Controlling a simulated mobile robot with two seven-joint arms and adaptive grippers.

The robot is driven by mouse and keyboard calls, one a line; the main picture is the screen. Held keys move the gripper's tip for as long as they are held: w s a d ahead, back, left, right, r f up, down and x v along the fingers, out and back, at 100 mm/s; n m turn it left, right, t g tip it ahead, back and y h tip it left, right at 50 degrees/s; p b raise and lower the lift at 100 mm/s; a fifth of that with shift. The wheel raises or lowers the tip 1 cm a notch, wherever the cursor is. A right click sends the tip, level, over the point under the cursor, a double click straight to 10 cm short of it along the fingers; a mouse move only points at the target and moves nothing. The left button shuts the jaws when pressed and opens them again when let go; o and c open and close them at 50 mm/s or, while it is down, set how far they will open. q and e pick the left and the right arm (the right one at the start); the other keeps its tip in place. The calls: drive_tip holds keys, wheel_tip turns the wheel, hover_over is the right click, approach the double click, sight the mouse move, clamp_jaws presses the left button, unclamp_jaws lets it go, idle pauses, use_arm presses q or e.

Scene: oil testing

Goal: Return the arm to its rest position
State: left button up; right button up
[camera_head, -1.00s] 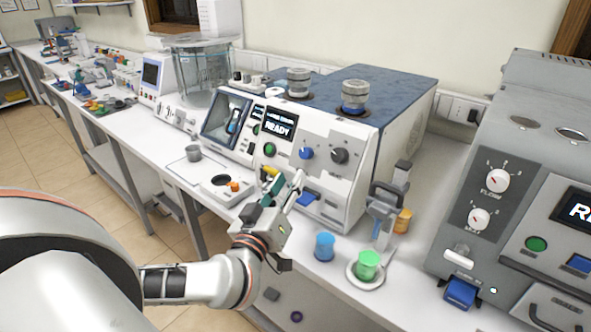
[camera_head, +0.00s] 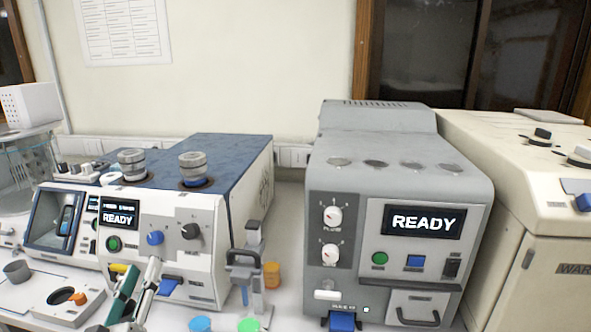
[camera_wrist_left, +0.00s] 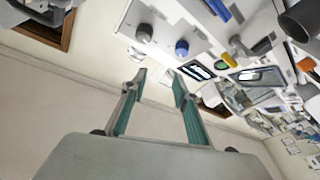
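My left gripper (camera_head: 138,290) is at the lower left of the head view, in front of the white analyzer (camera_head: 160,225) with the blue top and the lit READY display. In the left wrist view, the gripper's two green-lined fingers (camera_wrist_left: 157,78) stand apart with nothing between them. It is open and empty. That view is turned nearly upside down and shows the analyzer's knobs and displays beyond the fingertips. Most of my left arm is out of the head view, below its edge. My right gripper is not in view.
A grey READY machine (camera_head: 345,285) stands mid-right, with a beige cabinet (camera_head: 510,285) beside it. A clamp stand (camera_head: 252,265), an orange cup (camera_head: 272,274), a blue cup (camera_head: 200,324) and a green cup (camera_head: 249,325) are right of the gripper. A grey cup (camera_head: 17,271) stands left.

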use_arm(q)
drive_tip(key=s+d+r+m+t+h, duration=0.45)
drive_tip(key=d+r+m+h, duration=0.35)
drive_tip(key=d+h, duration=0.25)
drive_tip(key=s+d+f+m+g+h, duration=0.3)
drive_tip(key=d+f+m+g+h, duration=0.4)
drive_tip(key=d+m, duration=0.4)
drive_tip(key=w+a+f+g+y, duration=0.1)
drive_tip(key=a+f+g+y, duration=0.2)
drive_tip(key=f, duration=0.5)
drive_tip(key=w+a+f+g+y, duration=0.1)
drive_tip(key=a+f+g+y, duration=0.15)
drive_tip(key=f+y, duration=0.4)
drive_tip(key=s+a+f+n+g+y, duration=0.2)
drive_tip(key=s+a+f+y, duration=0.15)
drive_tip(key=a, duration=0.35)
drive_tip(key=s+a+f+n+g+y, duration=0.1)
drive_tip(key=s+a+f+y, duration=0.2)
drive_tip(key=a+f, duration=0.3)
drive_tip(key=s+a+f+n+g+y, duration=0.2)
drive_tip(key=s+a+f+y, duration=0.1)
drive_tip(key=a, duration=0.5)
drive_tip(key=w+d+f+n+t+h, duration=0.1)
drive_tip(key=d+f+n+t+h, duration=0.2)
drive_tip(key=d+f+h, duration=0.4)
drive_tip(key=d+f, duration=0.7)
drive_tip(key=f, duration=0.3)
drive_tip(key=shift+d, duration=0.25)
